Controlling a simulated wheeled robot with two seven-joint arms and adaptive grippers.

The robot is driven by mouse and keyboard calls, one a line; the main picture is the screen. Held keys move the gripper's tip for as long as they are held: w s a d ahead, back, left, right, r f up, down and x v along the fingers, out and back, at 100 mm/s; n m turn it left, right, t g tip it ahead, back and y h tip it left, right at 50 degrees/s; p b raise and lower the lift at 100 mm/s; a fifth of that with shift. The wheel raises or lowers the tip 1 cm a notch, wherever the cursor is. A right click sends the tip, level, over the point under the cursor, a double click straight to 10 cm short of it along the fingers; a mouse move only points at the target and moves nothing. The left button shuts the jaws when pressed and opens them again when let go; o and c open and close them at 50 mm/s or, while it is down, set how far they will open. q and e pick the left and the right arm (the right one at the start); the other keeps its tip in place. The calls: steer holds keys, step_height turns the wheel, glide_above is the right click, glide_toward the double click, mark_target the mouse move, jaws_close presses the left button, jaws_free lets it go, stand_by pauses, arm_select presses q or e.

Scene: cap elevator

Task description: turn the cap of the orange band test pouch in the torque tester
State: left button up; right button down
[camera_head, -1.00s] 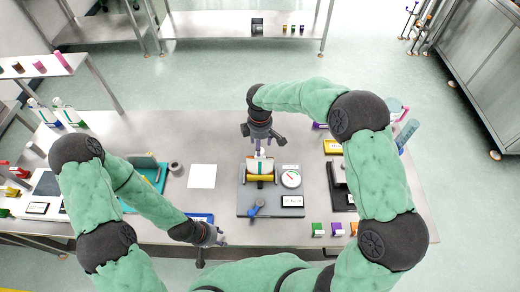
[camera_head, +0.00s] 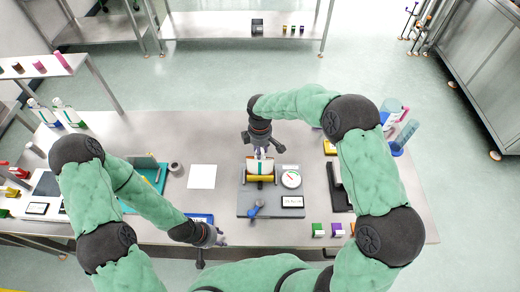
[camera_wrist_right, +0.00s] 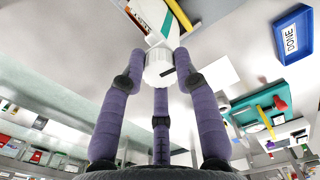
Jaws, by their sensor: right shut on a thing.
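The torque tester (camera_head: 271,208) is a grey plate on the table with yellow jaws (camera_head: 262,179), a round dial and a blue-handled lever. A small white test pouch (camera_head: 260,167) stands in the jaws. In the right wrist view, the pouch (camera_wrist_right: 148,14) shows a teal stripe; I cannot clearly make out an orange band. My right gripper (camera_head: 262,151) is above the pouch. In the right wrist view, its purple fingers are shut around the white cap (camera_wrist_right: 158,66), which has a dark mark on its side. My left gripper (camera_head: 220,239) hangs near the table's front edge, its fingers too small to read.
A white sheet (camera_head: 202,177) lies left of the tester, with a teal tray (camera_head: 152,185) beyond it. A blue tray (camera_head: 200,218) sits near my left gripper. Small coloured boxes (camera_head: 318,230) stand at the front right. A blue cup (camera_head: 398,145) holds tubes at the right.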

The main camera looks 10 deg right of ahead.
arm_select(q)
steer(key=shift+f, duration=0.25)
arm_select(e)
steer(key=shift+m, duration=0.4)
steer(key=c, duration=0.9)
jaws_free()
step_height(320, 180, up, 12)
arm_select(q)
steer(key=shift+s, duration=0.1)
arm_select(e)
steer(key=shift+f, duration=0.1)
